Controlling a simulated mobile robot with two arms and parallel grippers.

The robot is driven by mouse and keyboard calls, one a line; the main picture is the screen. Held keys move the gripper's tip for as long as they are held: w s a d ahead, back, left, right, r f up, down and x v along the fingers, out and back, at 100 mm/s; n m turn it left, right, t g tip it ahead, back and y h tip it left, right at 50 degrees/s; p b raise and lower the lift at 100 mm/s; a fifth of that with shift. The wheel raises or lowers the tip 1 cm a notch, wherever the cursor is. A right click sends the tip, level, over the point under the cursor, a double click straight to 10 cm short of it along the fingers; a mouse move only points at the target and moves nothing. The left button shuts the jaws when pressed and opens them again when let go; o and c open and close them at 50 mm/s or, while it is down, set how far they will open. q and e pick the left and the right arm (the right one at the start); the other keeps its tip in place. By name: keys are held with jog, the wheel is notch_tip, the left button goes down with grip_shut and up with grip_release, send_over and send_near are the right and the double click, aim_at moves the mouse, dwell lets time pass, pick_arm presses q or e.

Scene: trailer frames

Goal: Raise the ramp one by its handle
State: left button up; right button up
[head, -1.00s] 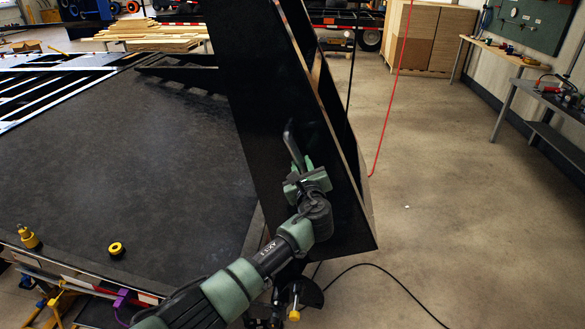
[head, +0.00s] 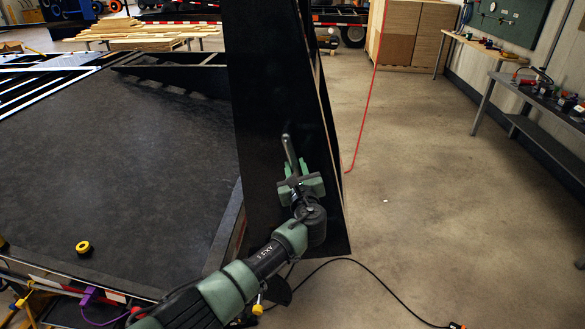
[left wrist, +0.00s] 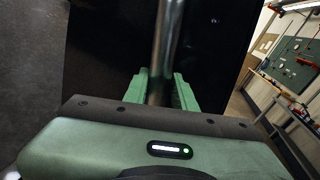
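The ramp (head: 265,90) is a tall black panel standing steeply at the trailer's edge, in the middle of the head view. Its top is cut off by the frame. The handle (head: 288,150) is a grey metal bar on the ramp's near face, low down. My left gripper (head: 294,176) is at the handle, with its green fingers on either side of it. In the left wrist view the handle (left wrist: 165,50) runs between the two fingers (left wrist: 160,90), which appear closed on it. The ramp's dark face fills much of that view. My right gripper is not in view.
The black trailer deck (head: 120,160) lies to the left, with a yellow ring (head: 83,248) near its front edge. Open floor (head: 440,190) extends right to a workbench (head: 530,135).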

pick_arm(q)
jog(key=o, duration=0.4)
jog(key=shift+d+r+h, duration=0.25)
jog(key=shift+d+h, duration=0.05)
jog(key=shift+d, duration=0.65)
jog(key=shift+c, duration=0.2)
jog(key=shift+d, duration=0.25)
jog(key=shift+f, duration=0.1)
jog(key=shift+s+a, duration=0.1)
jog(key=shift+f, duration=0.1)
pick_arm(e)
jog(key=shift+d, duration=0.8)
pick_arm(q)
jog(key=shift+a, duration=0.1)
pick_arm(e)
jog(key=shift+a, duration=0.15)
